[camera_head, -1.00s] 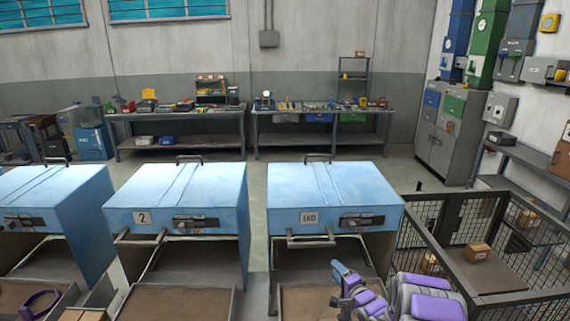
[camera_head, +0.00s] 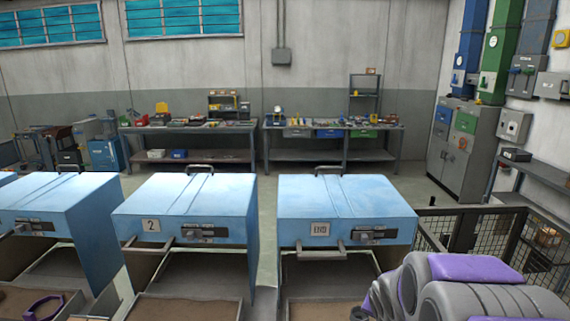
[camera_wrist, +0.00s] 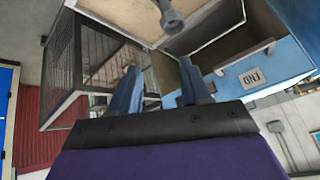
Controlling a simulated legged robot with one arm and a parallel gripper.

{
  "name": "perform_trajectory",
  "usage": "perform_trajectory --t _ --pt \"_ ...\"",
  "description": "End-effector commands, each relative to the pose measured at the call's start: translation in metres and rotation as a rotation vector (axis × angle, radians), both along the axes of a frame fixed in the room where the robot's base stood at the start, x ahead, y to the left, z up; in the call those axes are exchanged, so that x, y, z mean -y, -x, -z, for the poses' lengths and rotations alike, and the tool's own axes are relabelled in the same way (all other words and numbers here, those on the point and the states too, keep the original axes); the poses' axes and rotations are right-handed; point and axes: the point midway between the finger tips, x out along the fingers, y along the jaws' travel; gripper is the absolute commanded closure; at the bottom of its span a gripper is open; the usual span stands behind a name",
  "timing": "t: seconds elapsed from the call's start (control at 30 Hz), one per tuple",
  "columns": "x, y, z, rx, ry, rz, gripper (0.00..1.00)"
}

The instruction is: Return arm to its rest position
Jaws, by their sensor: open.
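My gripper (camera_wrist: 158,90) shows in the wrist view as two blue-grey fingers spread apart with nothing between them. Below them is the dark and purple wrist housing. My arm (camera_head: 465,285) shows in the head view as grey and purple links folded at the bottom right. The gripper itself cannot be clearly made out there. In the wrist view the fingers point toward the blue box marked END (camera_wrist: 290,28) and the mesh cage (camera_wrist: 92,48).
Blue box 2 (camera_head: 185,205) and the END box (camera_head: 345,200) stand open-fronted ahead. A mesh cage (camera_head: 530,255) is at the right, partly behind my arm. Workbenches (camera_head: 190,130) and a grey cabinet (camera_head: 465,150) line the back. The floor between boxes and benches is clear.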

Motion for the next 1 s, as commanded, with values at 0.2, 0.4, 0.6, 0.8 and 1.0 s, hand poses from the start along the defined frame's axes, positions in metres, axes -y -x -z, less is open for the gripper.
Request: perform_trajectory --t 0.2,0.4,0.6,0.8,1.0 --pt "-0.022 0.097 -0.015 -0.218 0.056 -0.098 0.53" --pt "-0.047 0.195 -0.021 -0.429 0.056 -0.23 0.53" --pt "-0.075 0.291 -0.026 -0.612 0.019 -0.393 0.53" --pt "-0.093 0.353 -0.027 -0.726 -0.024 -0.517 0.53" --pt "-0.097 0.368 -0.029 -0.752 -0.036 -0.554 0.53"
